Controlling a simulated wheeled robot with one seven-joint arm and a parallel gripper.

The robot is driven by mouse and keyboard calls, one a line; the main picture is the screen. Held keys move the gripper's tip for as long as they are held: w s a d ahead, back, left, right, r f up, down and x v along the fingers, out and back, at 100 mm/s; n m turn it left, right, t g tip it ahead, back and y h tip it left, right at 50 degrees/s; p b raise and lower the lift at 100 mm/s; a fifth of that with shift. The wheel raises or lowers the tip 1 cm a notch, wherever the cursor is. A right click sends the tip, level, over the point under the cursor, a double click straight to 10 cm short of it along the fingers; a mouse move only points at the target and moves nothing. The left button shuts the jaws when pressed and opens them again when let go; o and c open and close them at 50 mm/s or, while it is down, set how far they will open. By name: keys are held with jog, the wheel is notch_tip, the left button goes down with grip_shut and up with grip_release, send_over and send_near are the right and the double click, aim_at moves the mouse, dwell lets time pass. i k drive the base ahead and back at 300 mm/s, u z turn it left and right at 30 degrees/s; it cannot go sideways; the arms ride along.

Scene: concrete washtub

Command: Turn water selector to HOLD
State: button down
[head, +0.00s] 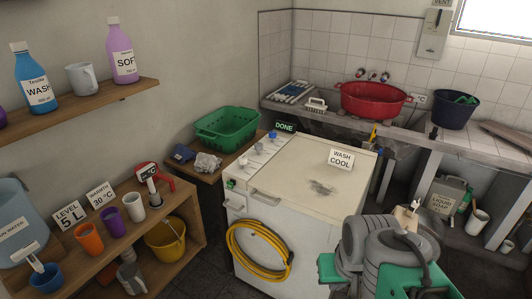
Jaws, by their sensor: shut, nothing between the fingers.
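A pale washing machine (300,190) stands in the middle of the head view. Several small knobs sit along the left part of its top, among them a blue-topped one (272,135) and pale ones (258,147). Their markings are too small to read, so I cannot tell which is the water selector or where it points. My grey and green arm is folded at the lower right. My gripper (408,213) appears as a pale tip beyond the arm links, shut and empty, apart from the machine and its knobs.
A DONE sign (285,127) and a WASH COOL card (342,158) stand on the machine. A yellow hose (258,252) hangs on its front. A green basket (227,126) is behind left, a red basin (372,99) on the back counter. Shelves (190,212) with cups stand left.

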aim_at(273, 135)
jog(key=k, duration=0.65)
jog(key=u, duration=0.55)
jog(key=i, duration=0.75)
jog(key=u, duration=0.45)
jog(key=i, duration=0.9)
jog(key=z, duration=0.7)
jog(key=i, duration=0.65)
jog(key=z, duration=0.55)
